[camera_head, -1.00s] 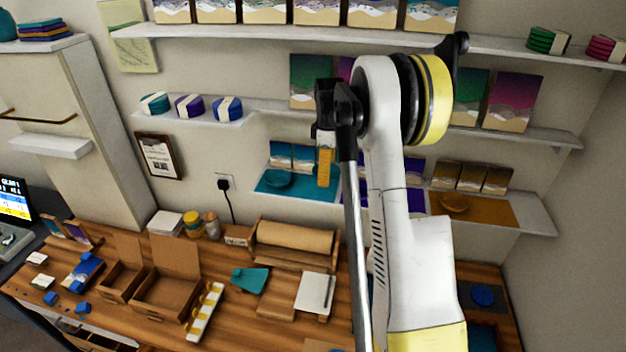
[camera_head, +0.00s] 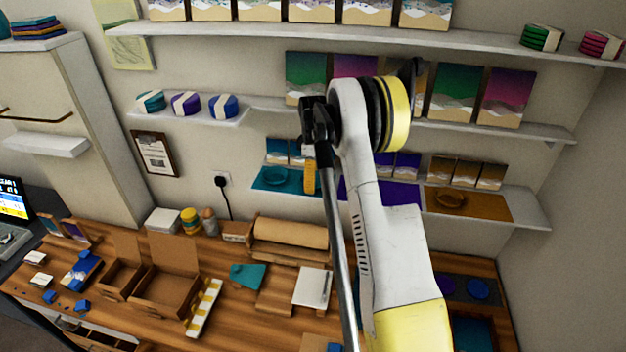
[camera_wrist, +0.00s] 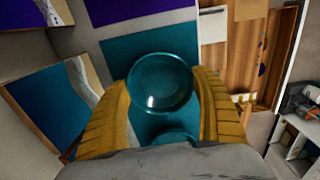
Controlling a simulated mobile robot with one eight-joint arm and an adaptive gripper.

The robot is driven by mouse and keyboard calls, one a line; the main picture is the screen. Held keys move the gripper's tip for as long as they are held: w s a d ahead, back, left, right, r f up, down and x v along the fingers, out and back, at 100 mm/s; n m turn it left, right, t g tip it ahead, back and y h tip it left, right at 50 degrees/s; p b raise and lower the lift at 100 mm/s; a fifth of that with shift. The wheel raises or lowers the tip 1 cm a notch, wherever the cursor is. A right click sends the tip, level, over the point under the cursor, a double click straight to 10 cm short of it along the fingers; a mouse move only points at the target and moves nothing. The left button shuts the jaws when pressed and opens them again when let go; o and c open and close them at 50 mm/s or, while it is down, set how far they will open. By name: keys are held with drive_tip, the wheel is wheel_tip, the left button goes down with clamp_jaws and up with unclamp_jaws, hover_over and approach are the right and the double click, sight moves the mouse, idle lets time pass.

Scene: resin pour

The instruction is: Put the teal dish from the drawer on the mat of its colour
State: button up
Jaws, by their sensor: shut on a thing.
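My gripper (camera_wrist: 165,108) is shut on a teal dish (camera_wrist: 160,82), round and glossy between its yellow fingers in the wrist view. The teal mat (camera_wrist: 115,60) lies behind the dish there. In the head view my gripper (camera_head: 309,180) points down over the right part of the teal mat (camera_head: 294,187) on the lower shelf. The held dish cannot be made out there. A teal dish (camera_head: 274,175) on the mat, left of the finger, seems to be a separate one. I cannot tell whether the held dish touches the mat.
A purple mat (camera_head: 398,193) and a gold mat (camera_head: 490,205) with a gold dish (camera_head: 450,198) lie farther right. Small pictures (camera_head: 276,150) stand along the wall behind the teal mat. A higher shelf (camera_head: 440,127) hangs above. The workbench below holds open boxes (camera_head: 165,290).

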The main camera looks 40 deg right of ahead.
drive_tip(key=o, duration=1.3)
drive_tip(key=shift+f, duration=0.1)
drive_tip(key=shift+r+p, duration=0.35)
drive_tip(key=shift+p, duration=0.05)
wheel_tip(320, 180, up, 8)
drive_tip(key=a+b, duration=0.1)
drive_tip(key=s+a+r+m+t, duration=0.1)
drive_tip(key=s+a+r+m, duration=0.1)
drive_tip(key=s+a+r, duration=0.35)
drive_tip(key=s+a+r+m+t, duration=0.1)
drive_tip(key=s+a+r, duration=0.1)
drive_tip(key=a+r, duration=0.55)
drive_tip(key=s+a+f+m+t, duration=0.1)
drive_tip(key=s+a, duration=0.4)
drive_tip(key=s, duration=0.2)
drive_tip(key=s+a+f+m+t, duration=0.1)
drive_tip(key=s+a+m+t, duration=0.1)
drive_tip(key=s+a, duration=0.4)
drive_tip(key=s+a+f+m+t, duration=0.1)
drive_tip(key=s+a+m+t, duration=0.1)
drive_tip(key=s+a, duration=0.4)
drive_tip(key=shift+s+a+f, duration=0.1)
drive_tip(key=shift+s+f, duration=0.1)
drive_tip(key=shift+s, duration=0.4)
drive_tip(key=shift+s+a+f, duration=0.1)
drive_tip(key=shift+s+f, duration=0.1)
drive_tip(key=shift+s, duration=0.35)
